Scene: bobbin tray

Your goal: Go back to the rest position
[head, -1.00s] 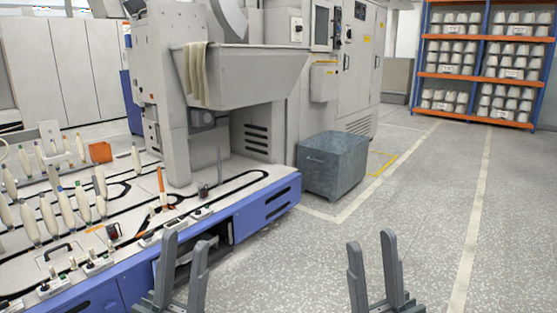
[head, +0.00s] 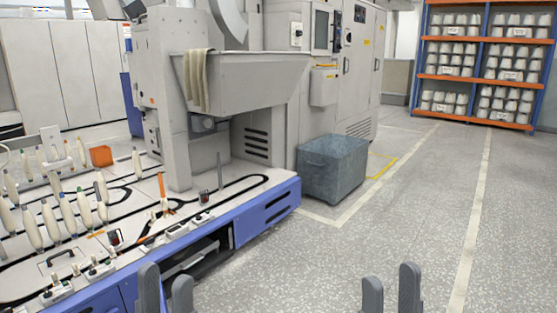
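My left gripper (head: 166,290) shows at the bottom edge of the head view, in front of the blue-sided machine base. Its two grey fingertips stand apart with a narrow gap and nothing between them. My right gripper (head: 391,290) shows at the bottom edge over the speckled floor. Its two fingers are apart with nothing between them. The lower parts of both grippers and both arms are cut off by the picture's edge. Neither gripper touches anything that I can see.
A machine bed (head: 262,207) with several upright bobbins (head: 85,208) fills the left. A grey-blue metal bin (head: 333,169) stands beside it on the floor. A rack (head: 475,75) of white cones stands at the back right. The floor at the right (head: 420,220) is clear.

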